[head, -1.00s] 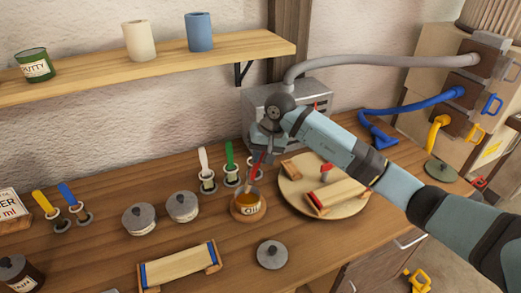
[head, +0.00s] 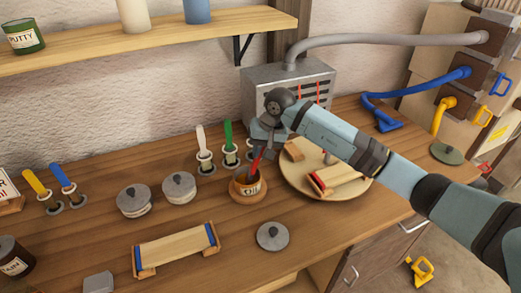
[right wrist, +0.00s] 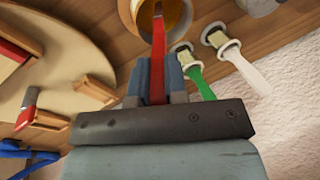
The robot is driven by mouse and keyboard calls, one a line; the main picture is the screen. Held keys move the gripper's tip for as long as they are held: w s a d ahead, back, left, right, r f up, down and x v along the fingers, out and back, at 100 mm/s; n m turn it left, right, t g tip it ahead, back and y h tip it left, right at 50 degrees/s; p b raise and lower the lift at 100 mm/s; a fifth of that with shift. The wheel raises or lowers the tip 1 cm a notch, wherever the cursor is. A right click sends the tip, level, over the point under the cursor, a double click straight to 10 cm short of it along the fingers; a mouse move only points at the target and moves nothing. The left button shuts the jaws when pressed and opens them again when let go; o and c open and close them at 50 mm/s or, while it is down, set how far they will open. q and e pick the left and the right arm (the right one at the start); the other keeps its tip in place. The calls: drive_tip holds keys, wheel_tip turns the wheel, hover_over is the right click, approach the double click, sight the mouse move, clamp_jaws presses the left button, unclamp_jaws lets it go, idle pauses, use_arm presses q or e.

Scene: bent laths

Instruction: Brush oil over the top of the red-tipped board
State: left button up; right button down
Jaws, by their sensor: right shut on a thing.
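The red-tipped board (head: 340,178) lies on the round pale turntable (head: 298,186), partly hidden behind my right arm. Its red end shows at the left, and a corner shows in the right wrist view (right wrist: 8,62). My right gripper (head: 262,150) is shut on the red handle of a brush (head: 256,164), which also shows in the right wrist view (right wrist: 159,55). The brush points down into the orange-brown oil pot (head: 248,195), left of the turntable. Its bristles are hidden in the pot. My left gripper is not in view.
White-handled (head: 202,140) and green-handled (head: 228,138) brushes stand in holders behind the pot. A blue-tipped board (head: 175,247) rests at the front left. Lidded tins (head: 134,200) and a loose lid (head: 272,236) are nearby. A grey machine (head: 290,88) stands behind.

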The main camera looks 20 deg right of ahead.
drive_tip(key=shift+r, duration=0.1)
drive_tip(key=shift+r+p, duration=0.55)
drive_tip(key=shift+r, duration=1.1)
drive_tip(key=shift+r+p, duration=0.7)
drive_tip(key=shift+r, duration=1.9)
wheel_tip(320, 180, up, 4)
drive_tip(key=shift+p, duration=0.3)
